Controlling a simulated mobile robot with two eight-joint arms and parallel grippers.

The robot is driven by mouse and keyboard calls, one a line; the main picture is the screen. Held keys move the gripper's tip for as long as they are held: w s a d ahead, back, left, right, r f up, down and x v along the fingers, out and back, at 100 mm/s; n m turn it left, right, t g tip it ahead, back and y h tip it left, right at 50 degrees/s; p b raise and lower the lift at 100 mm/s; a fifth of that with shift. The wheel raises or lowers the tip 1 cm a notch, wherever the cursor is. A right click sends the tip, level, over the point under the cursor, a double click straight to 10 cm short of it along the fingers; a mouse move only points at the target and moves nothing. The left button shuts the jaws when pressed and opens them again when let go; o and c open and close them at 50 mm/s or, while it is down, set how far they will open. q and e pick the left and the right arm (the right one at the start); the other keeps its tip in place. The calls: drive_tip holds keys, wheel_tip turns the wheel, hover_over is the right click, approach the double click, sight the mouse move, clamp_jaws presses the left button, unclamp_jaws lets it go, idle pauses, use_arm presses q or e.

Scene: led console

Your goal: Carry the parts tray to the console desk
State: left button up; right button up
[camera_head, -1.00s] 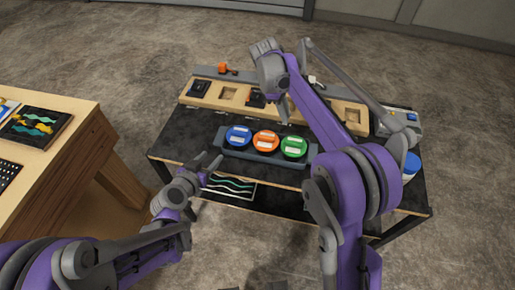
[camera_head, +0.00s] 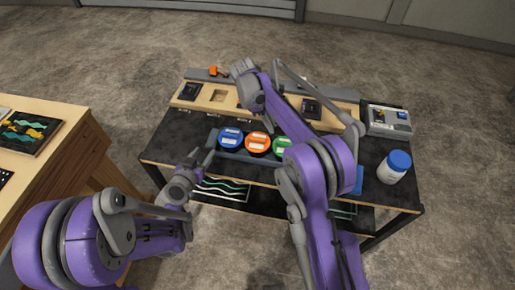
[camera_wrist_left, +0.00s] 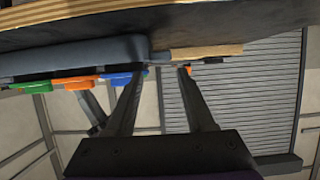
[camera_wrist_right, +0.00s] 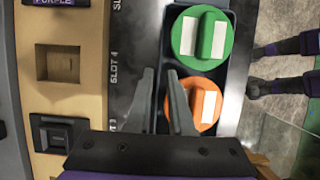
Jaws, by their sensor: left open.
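The parts tray (camera_head: 228,153) is a long blue-grey tray on the black bench. It holds a blue (camera_head: 230,138), an orange (camera_head: 257,142) and a green (camera_head: 282,146) round-lidded part; my right arm partly covers its right end. My left gripper (camera_head: 203,161) is open and empty at the tray's left front corner. In the left wrist view its fingers (camera_wrist_left: 160,85) are apart beside the tray's end. My right gripper's tips are hidden in the head view. In the right wrist view its fingers (camera_wrist_right: 163,90) are apart over the tray's back edge, near the orange part; contact is unclear.
A wooden rack (camera_head: 215,105) with square slots runs behind the tray. A grey device (camera_head: 388,121) and a white jar with a blue lid (camera_head: 394,167) stand on the right of the bench. A wooden desk (camera_head: 62,150) with picture panels stands at left, across a floor gap.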

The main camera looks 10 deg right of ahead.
sight(211, 143)
use_arm(q)
drive_tip(key=x, duration=0.6)
drive_tip(key=shift+w+f, duration=0.1)
use_arm(e)
drive_tip(key=x, duration=0.6)
drive_tip(key=shift+f, duration=0.15)
use_arm(q)
drive_tip(key=c, duration=0.4)
use_arm(e)
clamp_jaws()
use_arm(q)
clamp_jaws()
